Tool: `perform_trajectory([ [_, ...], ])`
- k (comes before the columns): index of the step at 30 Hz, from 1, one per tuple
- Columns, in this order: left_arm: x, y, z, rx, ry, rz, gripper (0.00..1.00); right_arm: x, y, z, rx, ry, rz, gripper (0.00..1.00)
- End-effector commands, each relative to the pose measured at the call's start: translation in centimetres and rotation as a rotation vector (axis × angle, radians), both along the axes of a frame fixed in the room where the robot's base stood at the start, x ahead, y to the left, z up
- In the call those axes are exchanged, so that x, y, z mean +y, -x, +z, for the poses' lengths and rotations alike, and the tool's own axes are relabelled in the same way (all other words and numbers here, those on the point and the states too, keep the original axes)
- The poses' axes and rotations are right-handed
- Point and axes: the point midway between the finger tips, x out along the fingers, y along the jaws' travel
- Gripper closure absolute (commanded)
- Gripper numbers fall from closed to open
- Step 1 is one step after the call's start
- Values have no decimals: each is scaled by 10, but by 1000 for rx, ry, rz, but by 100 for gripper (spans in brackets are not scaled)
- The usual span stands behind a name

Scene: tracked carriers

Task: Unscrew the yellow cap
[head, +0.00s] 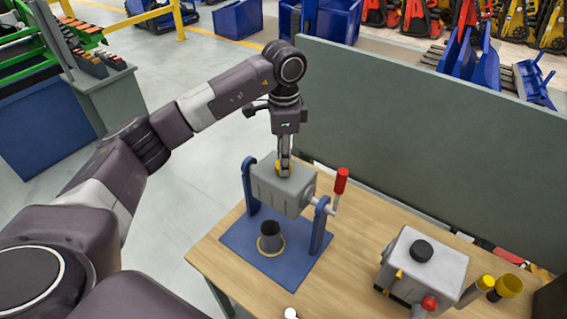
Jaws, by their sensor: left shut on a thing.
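A grey box (278,190) is held between two blue uprights (320,226) on a blue base plate (240,239). A crank with a red handle (341,180) sticks out on its right side. The yellow cap (278,168) is on top of the grey box, mostly hidden by the fingers. My left gripper (284,168) points straight down over it and is shut on the yellow cap. My right gripper is not in view.
A dark cup with a yellow ring (270,240) stands on the base plate below the box. A second grey box with a black knob (422,251) and a yellow funnel (508,285) stand at the table's right. A grey-green partition (420,120) runs behind the table. Bare wood (335,275) lies between the units.

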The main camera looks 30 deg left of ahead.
Motion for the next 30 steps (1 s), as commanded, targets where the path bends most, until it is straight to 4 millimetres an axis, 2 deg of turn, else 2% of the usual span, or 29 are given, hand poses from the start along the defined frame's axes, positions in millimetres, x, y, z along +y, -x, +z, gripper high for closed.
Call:
perform_trajectory([
  [4,-1,1,1,5,1,213,92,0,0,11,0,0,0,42],
  [6,-3,1,5,8,3,253,92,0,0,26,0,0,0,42],
  [9,-3,1,3,6,4,295,92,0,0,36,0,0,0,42],
  [19,0,1,-2,3,0,327,92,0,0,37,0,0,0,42],
  [20,0,1,-2,3,0,326,67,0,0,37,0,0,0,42],
  [21,0,1,-2,3,0,326,63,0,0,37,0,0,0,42],
  [24,0,1,-1,3,0,326,52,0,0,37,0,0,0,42],
  [30,0,0,-1,1,0,325,51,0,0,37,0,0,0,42],
])
